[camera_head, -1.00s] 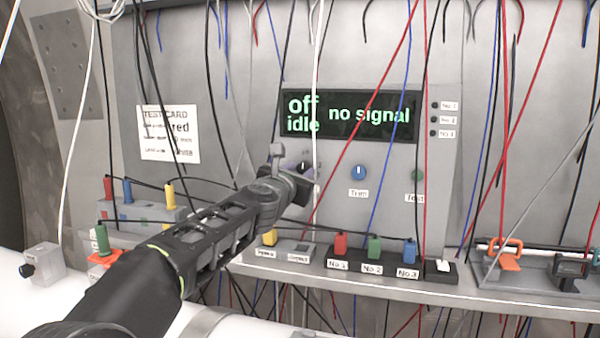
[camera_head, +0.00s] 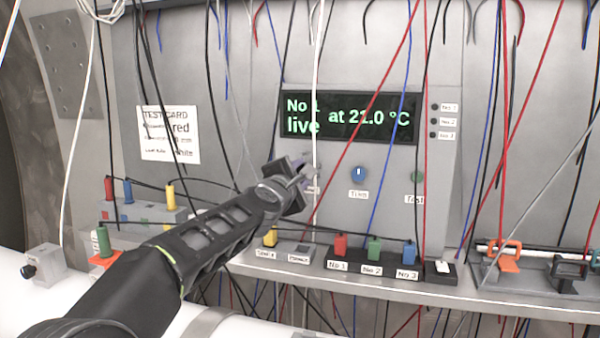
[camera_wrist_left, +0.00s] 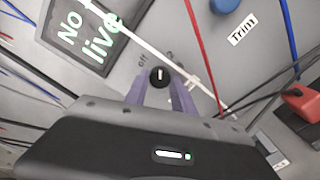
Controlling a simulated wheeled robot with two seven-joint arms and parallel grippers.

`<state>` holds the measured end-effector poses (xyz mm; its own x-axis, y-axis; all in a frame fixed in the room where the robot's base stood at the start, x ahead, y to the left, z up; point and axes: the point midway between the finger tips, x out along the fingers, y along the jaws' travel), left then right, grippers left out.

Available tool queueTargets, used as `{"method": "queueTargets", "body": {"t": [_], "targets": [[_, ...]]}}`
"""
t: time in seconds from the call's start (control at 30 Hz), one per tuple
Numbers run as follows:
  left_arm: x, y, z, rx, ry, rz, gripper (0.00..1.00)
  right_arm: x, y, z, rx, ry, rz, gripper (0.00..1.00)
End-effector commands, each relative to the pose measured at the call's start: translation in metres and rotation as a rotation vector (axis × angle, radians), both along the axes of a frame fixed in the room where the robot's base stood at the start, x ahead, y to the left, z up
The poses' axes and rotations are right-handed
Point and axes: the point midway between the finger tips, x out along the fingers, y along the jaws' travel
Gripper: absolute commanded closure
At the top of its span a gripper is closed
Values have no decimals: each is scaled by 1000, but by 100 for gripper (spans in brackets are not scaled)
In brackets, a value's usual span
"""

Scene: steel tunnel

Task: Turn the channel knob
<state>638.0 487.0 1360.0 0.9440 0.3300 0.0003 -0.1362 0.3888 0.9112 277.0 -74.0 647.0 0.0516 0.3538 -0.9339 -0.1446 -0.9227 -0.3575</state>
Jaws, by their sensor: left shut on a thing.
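The black channel knob (camera_wrist_left: 160,76) shows in the left wrist view between the two fingers of my left gripper (camera_wrist_left: 160,92). A white line marks its face, and a label reading "off" is printed beside it. In the head view my left gripper (camera_head: 300,172) is at the panel below the display and hides the knob. The gripper is shut on the knob. The display (camera_head: 350,117) reads "No 1 live at 22.0 °C"; part of it also shows in the left wrist view (camera_wrist_left: 85,30). My right gripper is not in view.
A blue Trim knob (camera_head: 358,174) and a green Test button (camera_head: 417,176) sit to the right. Red, green and blue plugs (camera_head: 374,248) stand on the ledge below. Hanging wires cross in front of the panel, one white wire close to my left gripper.

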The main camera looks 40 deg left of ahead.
Motion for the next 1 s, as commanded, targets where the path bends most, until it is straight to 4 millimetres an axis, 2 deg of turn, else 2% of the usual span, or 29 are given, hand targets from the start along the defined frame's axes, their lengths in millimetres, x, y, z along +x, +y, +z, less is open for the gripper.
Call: {"method": "queueTargets", "body": {"t": [0.3, 0.5, 1.0], "targets": [[0, -1, 0, 254, 90, -2, 100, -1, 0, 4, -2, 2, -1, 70], [0, -1, -1, 361, 128, -2, 100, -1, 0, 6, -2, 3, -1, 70], [0, -1, -1, 421, 150, -2, 100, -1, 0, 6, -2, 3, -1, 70]]}}
